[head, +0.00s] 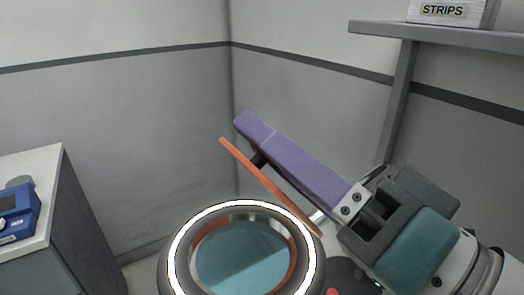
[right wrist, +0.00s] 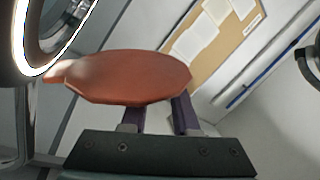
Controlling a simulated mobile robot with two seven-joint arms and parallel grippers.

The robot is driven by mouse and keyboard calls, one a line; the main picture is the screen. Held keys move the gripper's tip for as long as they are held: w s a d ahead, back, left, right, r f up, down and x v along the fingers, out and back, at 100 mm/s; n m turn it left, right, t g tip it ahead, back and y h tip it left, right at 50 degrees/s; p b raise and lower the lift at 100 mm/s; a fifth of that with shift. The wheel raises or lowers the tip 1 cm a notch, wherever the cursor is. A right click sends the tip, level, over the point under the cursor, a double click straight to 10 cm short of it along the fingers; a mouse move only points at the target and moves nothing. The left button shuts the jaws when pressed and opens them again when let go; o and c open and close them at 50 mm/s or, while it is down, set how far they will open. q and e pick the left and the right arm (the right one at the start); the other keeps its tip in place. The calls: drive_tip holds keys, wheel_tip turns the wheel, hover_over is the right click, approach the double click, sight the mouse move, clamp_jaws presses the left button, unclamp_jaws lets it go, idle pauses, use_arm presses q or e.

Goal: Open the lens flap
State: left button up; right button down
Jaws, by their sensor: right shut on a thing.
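The lens flap (head: 245,162) is a thin orange-red disc, seen almost edge-on in the head view. It stands tilted up from the right side of the lit ring (head: 175,262), clear of the pale blue lens (head: 240,262). My right gripper (head: 250,128), with purple fingers, lies along the flap's outer face. A small dark part sits between flap and fingers, and the gripper is shut there. In the right wrist view the flap (right wrist: 125,75) shows its broad face and hides the fingertips. The bright ring (right wrist: 45,60) is at upper left. My left gripper is not in view.
A cabinet with a pale top (head: 40,175) and a blue device (head: 18,212) stands at left. A shelf (head: 440,36) with a box marked STRIPS (head: 450,12) is at upper right. A board with papers (right wrist: 205,38) hangs behind the flap.

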drive_tip(key=m, duration=0.1)
drive_tip(key=w+d+m+t, duration=0.1)
drive_tip(key=m, duration=0.1)
drive_tip(key=d+m+h+b, duration=0.1)
drive_tip(key=shift+w+d+r+m+t, duration=0.25)
drive_tip(key=shift+w+r+m+t, duration=0.05)
drive_tip(key=shift+w, duration=0.1)
drive_tip(key=shift+w+d+m+t+h+b, duration=0.2)
drive_tip(key=shift+w+d+m, duration=0.15)
drive_tip(key=shift+m, duration=0.4)
drive_tip(key=shift+w+d+m+t+h+b, duration=0.15)
drive_tip(key=shift+w+d+m+b, duration=0.1)
drive_tip(key=shift+d+m, duration=0.4)
drive_tip(key=shift+w+d+m+t+h+b, duration=0.15)
drive_tip(key=shift+w+d+m, duration=0.15)
drive_tip(key=shift+m, duration=0.6)
drive_tip(key=c, duration=0.7)
unclamp_jaws()
drive_tip(key=shift+o, duration=0.2)
drive_tip(key=shift+f, duration=0.1)
